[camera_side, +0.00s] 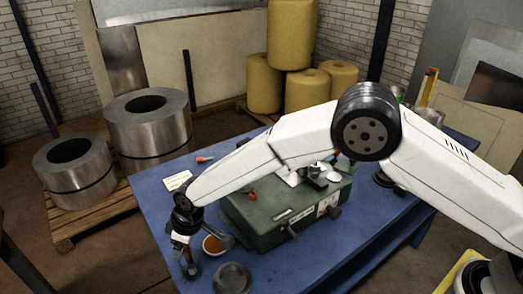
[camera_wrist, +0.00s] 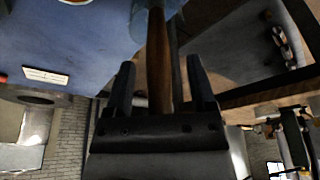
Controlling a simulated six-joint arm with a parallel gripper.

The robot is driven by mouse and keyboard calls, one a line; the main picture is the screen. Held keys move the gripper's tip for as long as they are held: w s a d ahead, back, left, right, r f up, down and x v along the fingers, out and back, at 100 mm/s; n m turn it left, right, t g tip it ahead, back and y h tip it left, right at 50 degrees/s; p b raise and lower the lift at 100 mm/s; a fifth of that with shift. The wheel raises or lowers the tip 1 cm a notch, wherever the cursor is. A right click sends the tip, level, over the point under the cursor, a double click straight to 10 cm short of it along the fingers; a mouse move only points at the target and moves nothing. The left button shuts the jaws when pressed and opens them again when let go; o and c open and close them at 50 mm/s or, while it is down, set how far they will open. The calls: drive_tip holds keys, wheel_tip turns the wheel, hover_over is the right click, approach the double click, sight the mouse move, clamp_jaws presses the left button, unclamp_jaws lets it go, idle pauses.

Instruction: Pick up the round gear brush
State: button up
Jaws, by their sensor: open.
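A brown wooden handle (camera_wrist: 157,60), which looks like that of the round gear brush, shows in the wrist view. It runs lengthwise between the two fingers of my gripper (camera_wrist: 160,82), with a gap on each side. The fingers are open. The handle's far end meets a pale bluish, see-through shape (camera_wrist: 176,22) at the top edge; I cannot tell whether this is a jar. The brush head is not clear. In the side view my gripper (camera_side: 188,266) points down at the table's near left corner, and the brush is too small to make out there.
A green case (camera_side: 285,213) fills the middle of the blue table (camera_side: 352,240). A white card (camera_side: 177,181) lies behind.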

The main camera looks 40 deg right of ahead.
clamp_jaws()
drive_tip(key=shift+r, duration=0.1)
drive_tip(key=shift+r, duration=4.95)
drive_tip(key=shift+r, duration=0.1)
drive_tip(key=shift+r, duration=2.4)
